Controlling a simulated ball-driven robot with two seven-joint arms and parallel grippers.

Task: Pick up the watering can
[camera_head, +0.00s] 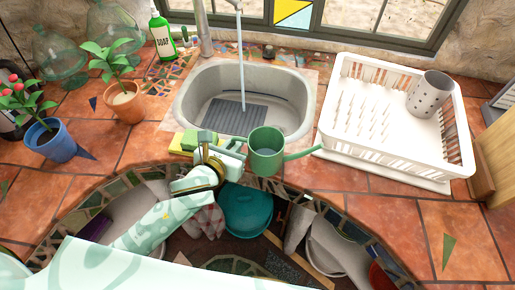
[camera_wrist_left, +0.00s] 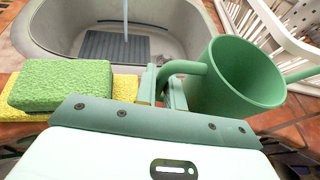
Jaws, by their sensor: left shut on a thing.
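The green watering can (camera_head: 266,160) is upright at the front edge of the sink in the head view, its spout pointing right. It also shows at the right of the left wrist view (camera_wrist_left: 238,80). My left gripper (camera_head: 236,148) comes from the left and is shut on the can's handle (camera_wrist_left: 183,68). In the left wrist view the fingers (camera_wrist_left: 165,88) close around the handle at the can's left side. The can's base is hard to see, so I cannot tell whether it touches the counter. My right gripper is not in view.
The stone sink (camera_head: 185,104) with running water lies just behind the can. Green and yellow sponges (camera_wrist_left: 62,85) lie just left of the gripper. A white dish rack (camera_head: 400,163) stands close on the right. Potted plants (camera_head: 122,105) and a soap bottle (camera_head: 163,38) stand further left.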

